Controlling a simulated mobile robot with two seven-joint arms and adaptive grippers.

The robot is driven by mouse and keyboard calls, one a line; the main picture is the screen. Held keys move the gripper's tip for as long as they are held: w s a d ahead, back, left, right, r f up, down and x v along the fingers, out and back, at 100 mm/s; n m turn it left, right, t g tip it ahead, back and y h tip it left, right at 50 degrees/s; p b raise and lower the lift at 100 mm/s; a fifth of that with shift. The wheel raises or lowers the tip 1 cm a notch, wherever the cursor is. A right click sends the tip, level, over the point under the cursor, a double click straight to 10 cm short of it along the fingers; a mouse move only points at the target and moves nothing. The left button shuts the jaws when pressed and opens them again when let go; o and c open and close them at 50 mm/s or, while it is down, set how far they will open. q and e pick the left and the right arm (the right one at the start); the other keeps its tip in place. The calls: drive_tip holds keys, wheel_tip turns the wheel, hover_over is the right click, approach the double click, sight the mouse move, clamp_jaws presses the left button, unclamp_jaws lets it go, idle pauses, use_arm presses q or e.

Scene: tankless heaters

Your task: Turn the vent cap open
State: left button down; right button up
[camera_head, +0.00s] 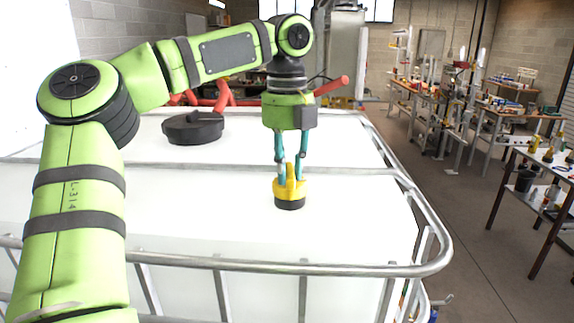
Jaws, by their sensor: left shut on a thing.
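The vent cap (289,194) is yellow with a black base, and it sits upright on the white top of the tank (200,193). My left gripper (290,172) points straight down over it. Its two teal fingers are shut on the yellow raised grip of the cap. The fingertips hide part of that grip. My right gripper is not in the head view.
A larger round black lid (193,127) sits on the tank top to the left and farther back. A metal tube rail (372,270) runs around the tank's edge. Workbenches with tools (490,104) stand to the right across open floor.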

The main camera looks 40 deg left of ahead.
sight(288, 171)
use_arm(q)
drive_tip(key=n, duration=0.8)
drive_tip(key=shift+d+f+n, duration=0.1)
drive_tip(key=shift+d+n, duration=0.05)
drive_tip(key=shift+n, duration=0.25)
drive_tip(key=n, duration=0.4)
drive_tip(key=shift+d, duration=0.1)
drive_tip(key=shift+d+f+n, duration=0.1)
drive_tip(key=shift+n, duration=1.7)
drive_tip(key=c, duration=1)
unclamp_jaws()
drive_tip(key=shift+c, duration=0.2)
wheel_tip(288, 171, up, 12)
